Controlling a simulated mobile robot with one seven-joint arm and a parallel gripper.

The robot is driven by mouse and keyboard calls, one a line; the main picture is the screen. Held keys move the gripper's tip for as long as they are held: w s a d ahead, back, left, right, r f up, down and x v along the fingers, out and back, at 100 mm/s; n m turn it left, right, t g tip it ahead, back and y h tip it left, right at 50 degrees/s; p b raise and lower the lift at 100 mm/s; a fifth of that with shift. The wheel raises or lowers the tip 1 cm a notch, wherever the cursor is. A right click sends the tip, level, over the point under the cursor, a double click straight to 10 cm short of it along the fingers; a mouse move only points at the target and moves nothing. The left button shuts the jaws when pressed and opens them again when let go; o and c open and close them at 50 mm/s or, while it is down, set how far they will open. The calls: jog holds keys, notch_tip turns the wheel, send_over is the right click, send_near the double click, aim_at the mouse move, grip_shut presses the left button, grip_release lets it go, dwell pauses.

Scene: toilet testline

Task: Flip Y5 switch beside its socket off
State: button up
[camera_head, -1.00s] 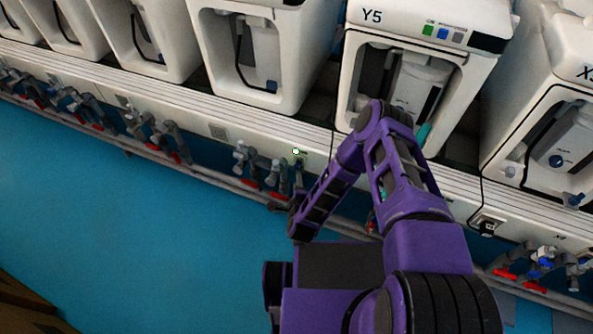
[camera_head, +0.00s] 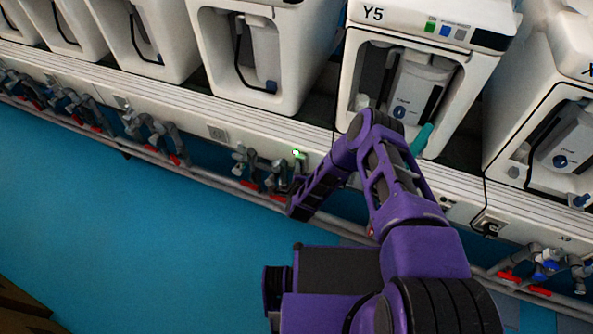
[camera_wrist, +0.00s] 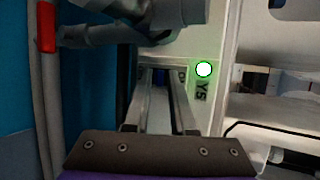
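The Y5 label (camera_wrist: 201,90) is on the pale panel in the wrist view, turned sideways. Beside it is a bright green-ringed round light (camera_wrist: 204,69). The same light shows in the head view (camera_head: 296,153) on the white strip below the machines. My gripper (camera_wrist: 163,74) points at the panel just left of the label. Its two fingers are apart with a narrow gap, and a dark bluish patch shows between them. I cannot make out the switch or the socket clearly, nor whether the fingertips touch anything. My arm hides part of the panel in the head view.
The machine marked Y5 (camera_head: 420,50) stands above the strip. Grey pipes and valves with red handles (camera_head: 279,193) run below it, close to my wrist. A grey pipe with a red band (camera_wrist: 46,30) is at the left of the wrist view. The blue floor (camera_head: 130,230) is clear.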

grip_shut()
jog(key=shift+f, duration=0.1)
jog(key=shift+s+f+n+t, duration=0.1)
jog(key=shift+f+n+t, duration=0.25)
jog(key=shift+t, duration=0.5)
jog(key=shift+s+f+n+t, duration=0.1)
jog(key=shift+f+n+t, duration=0.2)
jog(key=shift+t, duration=0.6)
jog(key=shift+s+f+n+t, duration=0.1)
jog(key=shift+f+n+t, duration=0.25)
jog(key=shift+t, duration=0.5)
jog(key=shift+w, duration=0.1)
